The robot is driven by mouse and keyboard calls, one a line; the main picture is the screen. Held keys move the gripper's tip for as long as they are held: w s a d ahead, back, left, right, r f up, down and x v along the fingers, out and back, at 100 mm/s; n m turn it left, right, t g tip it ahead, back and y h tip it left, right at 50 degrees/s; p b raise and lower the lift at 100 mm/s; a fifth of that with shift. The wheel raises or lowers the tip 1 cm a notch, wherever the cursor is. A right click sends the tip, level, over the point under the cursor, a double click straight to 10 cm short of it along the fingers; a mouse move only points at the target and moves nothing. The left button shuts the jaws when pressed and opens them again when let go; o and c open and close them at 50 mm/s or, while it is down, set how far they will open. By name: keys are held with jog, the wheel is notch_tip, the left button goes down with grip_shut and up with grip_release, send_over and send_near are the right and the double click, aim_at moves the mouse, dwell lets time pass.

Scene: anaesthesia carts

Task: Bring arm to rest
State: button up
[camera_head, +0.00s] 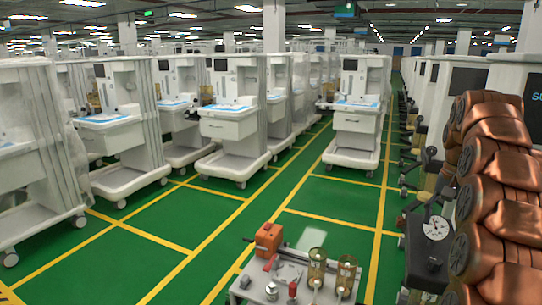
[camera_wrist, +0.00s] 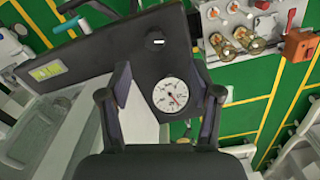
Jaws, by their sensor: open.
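My gripper (camera_wrist: 166,88) shows in the wrist view with its two dark fingers spread apart. No object is clearly held between them. A round white dial gauge (camera_wrist: 170,95) on a dark panel (camera_wrist: 110,48) shows in the gap between the fingers. I cannot tell whether the fingers touch the panel. In the head view my copper-coloured arm (camera_head: 500,190) is folded at the right edge. A white dial gauge (camera_head: 436,228) on a black body shows just left of it. My fingers cannot be made out in the head view.
A small grey table (camera_head: 262,294) stands low in front, with an orange box (camera_head: 268,240) and brass cylinders (camera_head: 316,268). White carts (camera_head: 232,120) line the left, some wrapped in clear plastic. More carts stand close on the right.

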jog(key=s+a+r+n+p, duration=0.2)
jog(key=s+a+n+p, duration=0.1)
jog(key=s+a, duration=0.5)
jog(key=s+a+r+n+p, duration=0.25)
jog(key=s+a, duration=0.35)
jog(key=a, duration=0.4)
jog(key=s+a+f+n+p, duration=0.1)
jog(key=s+a+f+p, duration=0.1)
jog(key=s, duration=0.9)
jog(key=s+a+f+n+g+p, duration=0.1)
jog(key=s+a+f+n+p, duration=0.1)
jog(key=s, duration=0.9)
jog(key=a+f+p, duration=0.1)
jog(key=a+f, duration=0.1)
jog(key=a, duration=0.1)
jog(key=shift+s+a+f+g, duration=0.15)
jog(key=shift+a+f+g, duration=0.15)
jog(key=shift+f, duration=0.05)
